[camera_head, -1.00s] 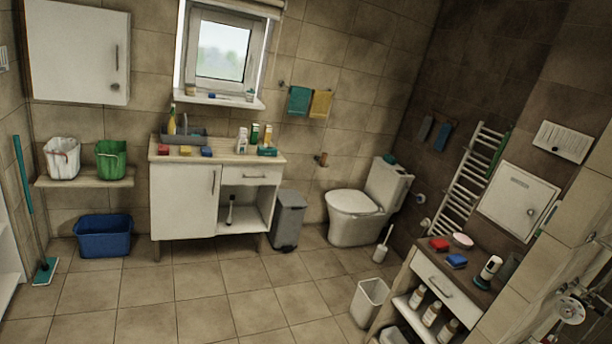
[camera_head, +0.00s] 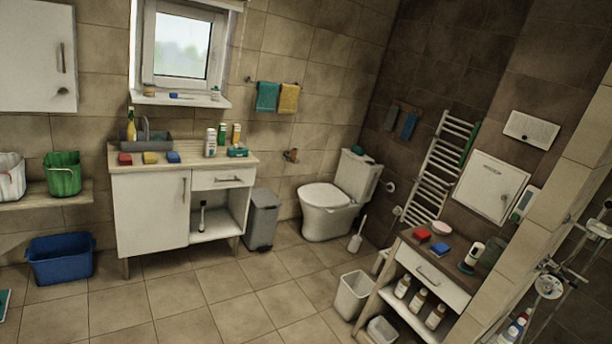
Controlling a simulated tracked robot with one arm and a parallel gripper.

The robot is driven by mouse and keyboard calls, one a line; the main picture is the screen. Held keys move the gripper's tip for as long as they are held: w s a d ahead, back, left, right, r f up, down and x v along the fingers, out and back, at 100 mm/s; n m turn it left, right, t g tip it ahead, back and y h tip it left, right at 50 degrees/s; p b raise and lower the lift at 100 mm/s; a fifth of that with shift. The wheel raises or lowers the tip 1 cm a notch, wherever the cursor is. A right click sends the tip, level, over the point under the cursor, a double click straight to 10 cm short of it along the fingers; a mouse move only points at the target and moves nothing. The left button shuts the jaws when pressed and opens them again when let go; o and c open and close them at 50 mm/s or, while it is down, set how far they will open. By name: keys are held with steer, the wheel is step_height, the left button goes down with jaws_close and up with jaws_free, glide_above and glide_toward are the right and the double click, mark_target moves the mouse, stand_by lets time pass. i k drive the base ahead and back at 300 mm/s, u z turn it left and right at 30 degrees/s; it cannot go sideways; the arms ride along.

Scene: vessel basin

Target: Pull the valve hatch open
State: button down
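A white square hatch (camera_head: 490,188) is set in the dark tiled wall at the right, above the small cabinet. It has a small label near its top and a small round knob or lock near its right edge. It looks closed. Which panel is the valve hatch is not marked; a smaller white panel (camera_head: 531,130) with a dark knob sits on the wall above it. My gripper is not in view.
A cabinet (camera_head: 442,276) with sponges and bottles stands below the hatch. A white bin (camera_head: 354,294) stands beside it. A towel radiator (camera_head: 440,168) and toilet (camera_head: 330,205) are to the left. A tiled partition (camera_head: 560,200) is at the right. The middle floor is clear.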

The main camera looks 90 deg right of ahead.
mark_target(491, 186)
steer(key=z, duration=3.5)
steer(key=i, duration=1)
steer(key=z, duration=0.05)
steer(key=k, duration=0.4)
steer(key=u, duration=0.45)
steer(key=i, duration=1.65)
steer(key=z, duration=0.3)
